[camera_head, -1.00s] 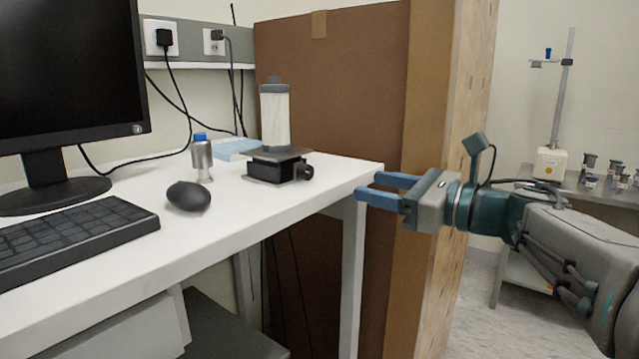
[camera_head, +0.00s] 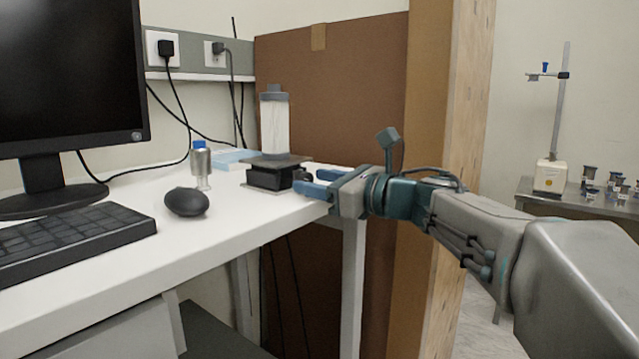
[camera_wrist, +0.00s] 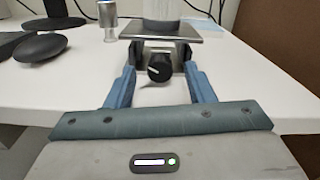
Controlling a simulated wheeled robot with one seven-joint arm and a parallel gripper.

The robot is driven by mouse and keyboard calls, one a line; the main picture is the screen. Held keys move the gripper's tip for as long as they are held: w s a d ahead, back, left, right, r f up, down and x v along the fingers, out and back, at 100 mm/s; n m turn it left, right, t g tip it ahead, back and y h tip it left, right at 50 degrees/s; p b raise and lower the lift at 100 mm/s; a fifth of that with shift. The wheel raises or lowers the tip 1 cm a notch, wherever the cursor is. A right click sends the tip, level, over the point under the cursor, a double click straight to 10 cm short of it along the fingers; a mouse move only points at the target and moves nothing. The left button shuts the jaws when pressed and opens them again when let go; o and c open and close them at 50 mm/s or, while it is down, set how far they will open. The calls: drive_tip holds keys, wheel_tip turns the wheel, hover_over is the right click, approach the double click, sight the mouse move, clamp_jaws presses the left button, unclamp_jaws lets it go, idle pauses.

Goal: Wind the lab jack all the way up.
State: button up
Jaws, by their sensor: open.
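My gripper (camera_head: 305,182) is open at the desk's right edge. In the wrist view its two blue fingers (camera_wrist: 160,75) lie to the left and right of the knob, with gaps on both sides. In the head view the fingers partly hide the knob.
A metal bottle with a blue cap (camera_head: 201,167), a black mouse (camera_head: 187,201) and a keyboard (camera_head: 65,240) are left of the jack. A light blue item (camera_head: 234,157) lies behind. A tall brown panel (camera_head: 340,90) stands behind the desk's right end.

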drive_tip(key=c, duration=1)
drive_tip(key=m+p, duration=0.1)
drive_tip(key=m, duration=0.1)
drive_tip(key=shift+r+m, duration=0.15)
drive_tip(key=shift+m, duration=0.15)
drive_tip(key=shift+m+p, duration=0.65)
drive_tip(key=shift+m, duration=0.45)
drive_tip(key=shift+f, duration=0.2)
drive_tip(key=o, duration=1)
drive_tip(key=shift+d, duration=0.1)
drive_tip(key=p+v, duration=0.2)
drive_tip(key=v, duration=1.1)
drive_tip(key=shift+s+d+p, duration=0.25)
drive_tip(key=shift+p, duration=0.05)
